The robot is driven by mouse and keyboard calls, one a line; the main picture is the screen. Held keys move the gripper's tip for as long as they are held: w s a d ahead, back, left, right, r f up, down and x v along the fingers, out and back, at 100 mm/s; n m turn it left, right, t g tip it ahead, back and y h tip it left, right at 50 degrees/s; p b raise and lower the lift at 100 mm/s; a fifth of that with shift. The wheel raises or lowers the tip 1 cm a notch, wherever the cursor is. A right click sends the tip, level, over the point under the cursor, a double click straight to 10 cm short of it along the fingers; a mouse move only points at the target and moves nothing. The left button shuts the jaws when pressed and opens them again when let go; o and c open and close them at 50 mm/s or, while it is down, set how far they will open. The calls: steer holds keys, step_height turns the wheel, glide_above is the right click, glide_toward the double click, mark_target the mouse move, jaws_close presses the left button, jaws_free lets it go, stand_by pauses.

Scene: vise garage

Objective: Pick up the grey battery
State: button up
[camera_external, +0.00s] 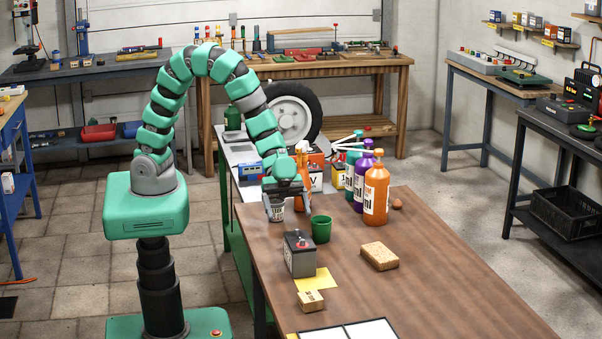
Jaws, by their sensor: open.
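The grey battery (301,261), a box with a dark top and a small red mark on it, stands upright on the brown table (450,270), near its left edge. My gripper (288,207) points down, behind the battery and a little to its left in the picture. It is open and apart from the battery. A small light cup or can with dark print (275,212) shows at its left finger; I cannot tell whether they touch. The fingertips are partly hard to make out.
A green cup (321,229) stands just behind the battery. Orange (376,190) and purple (362,188) bottles stand behind right. A yellow note (318,280) and small box (310,300) lie in front. A sponge (379,256) lies right; the table's right front is clear.

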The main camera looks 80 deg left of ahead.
mark_target(299, 239)
steer(key=x, duration=0.6)
steer(key=shift+d+f+b, duration=0.1)
steer(key=shift+d+b, duration=0.05)
steer(key=shift+b, duration=0.25)
steer(key=shift+w+r+b+x, duration=0.15)
steer(key=shift+b+x, duration=0.15)
steer(key=shift+x, duration=1.05)
steer(key=shift+w+r+b+x, duration=0.15)
steer(key=shift+b+x, duration=0.1)
steer(key=shift+x, duration=1.05)
steer(key=shift+d, duration=0.15)
steer(key=c, duration=1.9)
steer(key=shift+o, duration=0.2)
steer(key=shift+r+p, duration=0.3)
steer(key=shift+r, duration=0.35)
step_height(299, 239, up, 3)
steer(key=shift+f+p, duration=0.15)
steer(key=shift+p, duration=0.3)
steer(key=s+a+r+b, duration=0.1)
steer(key=s+a+b, duration=0.1)
steer(key=s+a, duration=0.7)
steer(key=shift+s+a, duration=0.15)
steer(key=shift+a, duration=1.75)
